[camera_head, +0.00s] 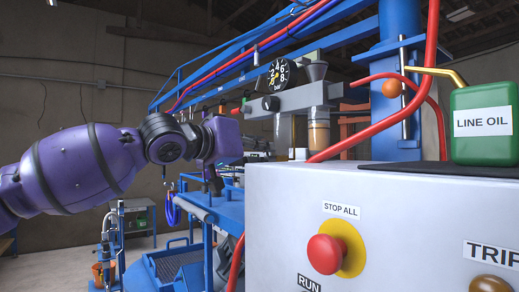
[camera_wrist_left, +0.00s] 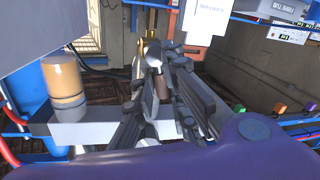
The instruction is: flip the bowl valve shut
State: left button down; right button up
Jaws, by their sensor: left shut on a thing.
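My left gripper (camera_head: 213,183) hangs below its purple wrist in the head view, left of the air unit. In the left wrist view its dark fingers (camera_wrist_left: 158,72) are closed around a small brass-coloured piece (camera_wrist_left: 152,55), mostly hidden between them. I cannot tell for certain that this piece is the bowl valve's lever. The air unit's grey block (camera_head: 300,97) carries a bowl with amber liquid (camera_head: 318,130), which also shows in the left wrist view (camera_wrist_left: 65,80). My right gripper is in neither view.
A grey control box with a red stop button (camera_head: 325,253) fills the lower right. A green oil can (camera_head: 483,122) stands on it. A pressure gauge (camera_head: 280,74) and red hoses (camera_head: 375,138) surround the air unit. Blue frame rails run behind.

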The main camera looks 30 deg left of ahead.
pick_arm(q)
jog(key=shift+s+d+m+t, duration=0.1)
jog(key=shift+d+m+t, duration=0.1)
jog(key=shift+m, duration=0.7)
jog(key=shift+s+d+m+t, duration=0.1)
jog(key=shift+d+m+t, duration=0.1)
jog(key=shift+m, duration=0.7)
jog(key=c, duration=1.8)
grip_release()
jog(key=shift+o, duration=0.2)
jog(key=v, duration=1.2)
